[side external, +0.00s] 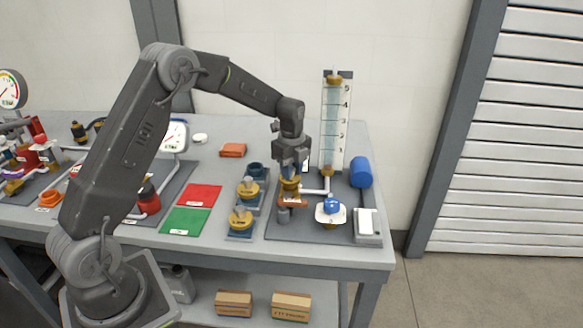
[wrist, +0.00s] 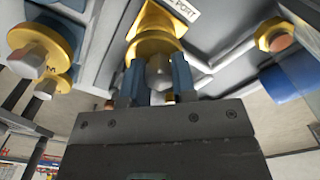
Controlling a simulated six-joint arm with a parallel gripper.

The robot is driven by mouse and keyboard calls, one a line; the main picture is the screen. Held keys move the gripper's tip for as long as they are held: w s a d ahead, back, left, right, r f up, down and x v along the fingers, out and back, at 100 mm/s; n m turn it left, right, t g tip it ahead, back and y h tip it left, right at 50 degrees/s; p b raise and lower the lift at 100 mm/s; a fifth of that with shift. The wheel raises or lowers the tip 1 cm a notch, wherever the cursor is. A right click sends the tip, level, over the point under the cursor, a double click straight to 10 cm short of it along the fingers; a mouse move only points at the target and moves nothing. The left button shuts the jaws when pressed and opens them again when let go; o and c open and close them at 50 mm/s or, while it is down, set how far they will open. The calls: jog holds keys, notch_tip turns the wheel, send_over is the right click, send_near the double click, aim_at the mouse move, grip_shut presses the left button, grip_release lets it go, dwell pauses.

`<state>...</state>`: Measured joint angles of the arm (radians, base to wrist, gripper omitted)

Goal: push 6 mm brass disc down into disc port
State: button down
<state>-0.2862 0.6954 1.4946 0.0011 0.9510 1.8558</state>
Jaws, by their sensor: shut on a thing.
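My gripper (side external: 290,174) points down over the disc port on the right-hand mat. In the wrist view its two blue fingers (wrist: 158,80) are shut on the grey stem of a brass disc (wrist: 153,47). The disc also shows under the fingers in the side view (side external: 290,187). In the wrist view a yellow part of the disc port (wrist: 157,17) shows beyond the disc, beside a label ending in PORT. The disc lies over or at the port; how deep it sits is hidden, and its size marking cannot be read.
Two other brass discs with grey stems stand in blue holders (side external: 249,188) (side external: 240,218) to the left; an empty-looking holder (side external: 256,170) is behind. A sight-glass column (side external: 334,125) rises close behind. A blue-knobbed valve (side external: 331,208) and blue cylinder (side external: 361,172) are right.

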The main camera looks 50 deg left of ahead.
jog(key=shift+f, duration=1.15)
jog(key=c, duration=0.8)
grip_release()
jog(key=shift+c, duration=0.2)
jog(key=shift+r, duration=0.1)
notch_tip(320, 180, up, 14)
jog(key=shift+d, duration=0.1)
jog(key=s+d+r+n+t, duration=0.3)
jog(key=s+d+r+n, duration=0.55)
jog(key=s, duration=0.45)
jog(key=s+d+f+n+t, duration=0.1)
jog(key=s+d+n, duration=0.2)
jog(key=s, duration=0.5)
jog(key=s+d+f+n+t, duration=0.1)
jog(key=s+d+n, duration=0.1)
jog(key=s+n, duration=0.4)
jog(key=shift+s+d+f+t, duration=0.3)
jog(key=shift+s+d, duration=0.1)
jog(key=shift+s, duration=0.8)
